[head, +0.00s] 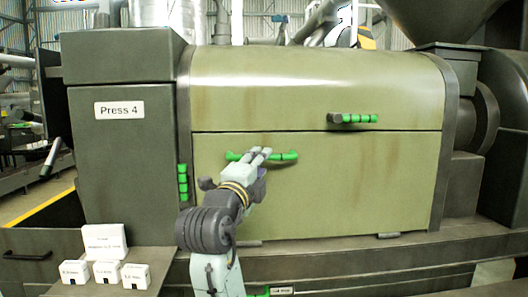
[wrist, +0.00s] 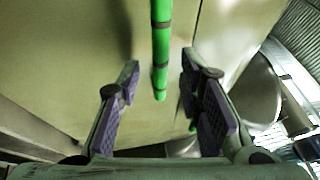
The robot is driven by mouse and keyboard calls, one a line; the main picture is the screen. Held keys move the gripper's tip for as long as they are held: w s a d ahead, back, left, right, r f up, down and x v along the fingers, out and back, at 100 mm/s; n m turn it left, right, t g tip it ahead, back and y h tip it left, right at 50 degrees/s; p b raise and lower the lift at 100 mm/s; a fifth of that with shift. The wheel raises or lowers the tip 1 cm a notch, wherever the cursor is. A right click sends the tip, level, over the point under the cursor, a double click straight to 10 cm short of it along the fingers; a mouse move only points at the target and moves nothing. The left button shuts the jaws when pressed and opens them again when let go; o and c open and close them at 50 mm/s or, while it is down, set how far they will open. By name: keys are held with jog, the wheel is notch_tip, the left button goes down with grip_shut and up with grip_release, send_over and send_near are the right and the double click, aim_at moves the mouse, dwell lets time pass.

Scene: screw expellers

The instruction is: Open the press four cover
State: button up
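Press four is an olive-green machine with a "Press 4" label (head: 119,110) on its left housing. Its front has an upper curved cover (head: 310,80) and a lower panel (head: 350,185), with a closed seam between them. The lower panel has a green horizontal handle (head: 287,156). The upper cover has another green handle (head: 356,118) further right. My gripper (head: 262,152) is at the lower panel's handle and hides its middle. In the wrist view my gripper (wrist: 161,68) is open, with the green handle (wrist: 161,45) between its spread fingers and a gap on each side.
A short vertical green handle (head: 183,182) sits at the panel's left edge. Small white labelled boxes (head: 104,270) stand on a ledge at lower left. A dark hopper (head: 440,65) and round housing (head: 505,125) are at the right. A ledge runs below the panel.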

jog(key=shift+p+x, duration=0.45)
jog(key=shift+x, duration=1.55)
jog(key=shift+c, duration=0.4)
grip_shut()
